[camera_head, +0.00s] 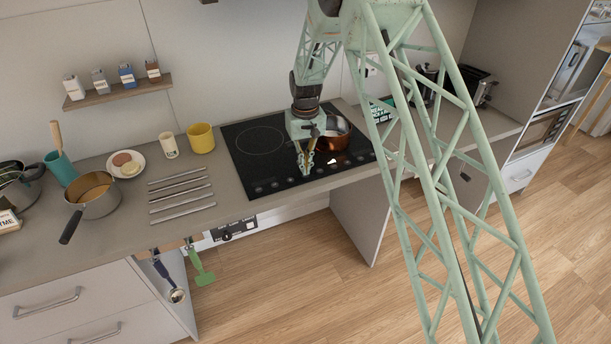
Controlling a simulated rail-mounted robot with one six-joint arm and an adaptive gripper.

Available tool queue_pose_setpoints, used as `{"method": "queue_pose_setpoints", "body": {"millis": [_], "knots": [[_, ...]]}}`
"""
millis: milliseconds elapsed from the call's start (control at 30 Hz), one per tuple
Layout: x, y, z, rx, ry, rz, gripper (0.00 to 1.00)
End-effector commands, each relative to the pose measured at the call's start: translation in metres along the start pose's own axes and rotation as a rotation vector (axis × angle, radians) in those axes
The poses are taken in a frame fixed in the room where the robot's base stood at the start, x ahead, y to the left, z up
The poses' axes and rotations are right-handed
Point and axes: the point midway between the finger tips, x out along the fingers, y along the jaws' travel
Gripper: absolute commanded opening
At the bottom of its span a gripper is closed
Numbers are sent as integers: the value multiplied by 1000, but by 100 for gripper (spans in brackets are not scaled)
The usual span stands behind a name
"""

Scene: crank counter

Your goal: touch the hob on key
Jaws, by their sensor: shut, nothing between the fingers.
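The black hob (242,161) is set into the grey counter at the middle of the view. A row of small round keys (275,184) runs along its front edge. The markings are too small to tell which one is the on key. My gripper (306,173) is shut and empty, pointing down over the front part of the hob, close to the key row. I cannot tell whether its tips touch the glass. The gripper and wrist hide part of the hob behind them. A copper pot (335,136) stands on the hob just right of my gripper.
A yellow mug (201,138), a pale cup (168,145) and several metal bars (182,197) are left of the hob. A saucepan (93,195) stands farther left. A toaster (478,86) is at the back right. My lattice arm link covers the counter's right part.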

Motion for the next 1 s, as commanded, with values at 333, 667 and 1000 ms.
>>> {"method": "queue_pose_setpoints", "body": {"millis": [333, 667, 1000], "knots": [[4, 0, 0, 0, 0, 0, 0], [8, 0, 0, 0, 0, 0, 0], [13, 0, 0, 0, 0, 0, 0]]}}
